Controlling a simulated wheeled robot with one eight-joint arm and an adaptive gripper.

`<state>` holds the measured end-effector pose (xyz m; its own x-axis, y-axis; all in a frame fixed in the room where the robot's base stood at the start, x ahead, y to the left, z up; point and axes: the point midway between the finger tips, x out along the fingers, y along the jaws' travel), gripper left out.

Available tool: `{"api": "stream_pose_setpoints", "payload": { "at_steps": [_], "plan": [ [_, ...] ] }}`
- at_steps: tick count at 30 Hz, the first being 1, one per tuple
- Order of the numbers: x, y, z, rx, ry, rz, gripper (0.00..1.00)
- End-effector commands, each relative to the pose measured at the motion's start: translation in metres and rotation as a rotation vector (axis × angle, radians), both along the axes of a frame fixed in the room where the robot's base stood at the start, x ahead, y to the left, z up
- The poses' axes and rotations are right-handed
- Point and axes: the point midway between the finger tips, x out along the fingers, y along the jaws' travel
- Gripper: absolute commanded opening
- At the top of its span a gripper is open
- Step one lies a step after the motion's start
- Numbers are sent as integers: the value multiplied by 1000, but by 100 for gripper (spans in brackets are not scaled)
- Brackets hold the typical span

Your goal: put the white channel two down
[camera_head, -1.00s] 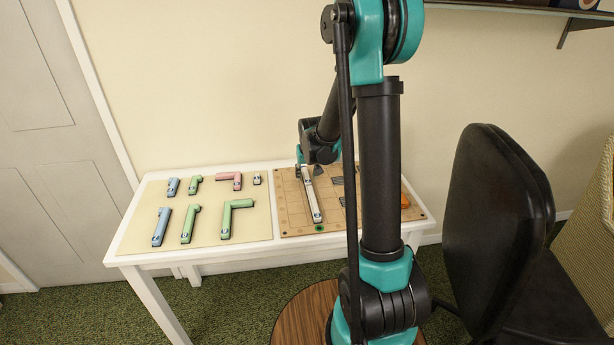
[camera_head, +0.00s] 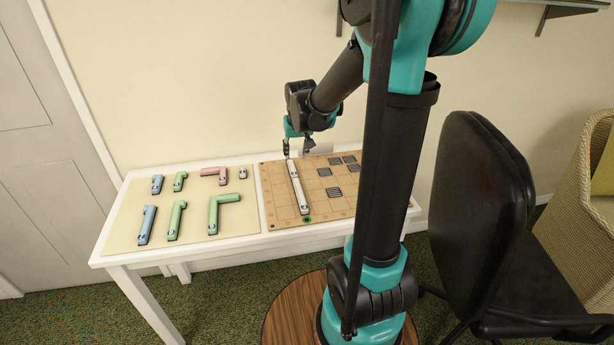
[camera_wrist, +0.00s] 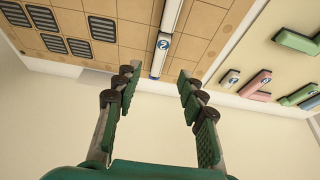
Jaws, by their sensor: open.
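The white channel two (camera_head: 293,169) lies flat on the brown gridded board (camera_head: 250,192), near the board's far edge. In the wrist view its near end bears a blue round mark like a 2 (camera_wrist: 163,44). A second white piece (camera_head: 300,195) lies in line with it, end to end, toward the front edge. My gripper (camera_head: 297,150) is open and empty just above the far end of the channel. In the wrist view the channel's end shows between the spread fingers of my gripper (camera_wrist: 158,78), apparently apart from them.
A cream mat (camera_head: 193,222) left of the board carries several blue, green and pink pieces and one small white piece (camera_head: 243,172). Dark slatted squares (camera_head: 335,192) lie on the board's right part. A wall stands behind the table; a black chair (camera_head: 475,200) stands at right.

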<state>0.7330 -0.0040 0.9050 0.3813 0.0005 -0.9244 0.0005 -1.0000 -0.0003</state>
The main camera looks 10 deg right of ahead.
Motion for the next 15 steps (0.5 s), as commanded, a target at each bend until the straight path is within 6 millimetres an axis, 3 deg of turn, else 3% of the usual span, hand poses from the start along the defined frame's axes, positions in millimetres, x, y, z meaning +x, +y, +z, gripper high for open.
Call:
{"api": "stream_pose_setpoints", "payload": {
  "at_steps": [9,15],
  "plan": [
    [-143,-27,-33,3,12,-4,40],
    [-216,-35,-62,2,19,-3,40]
  ]
}}
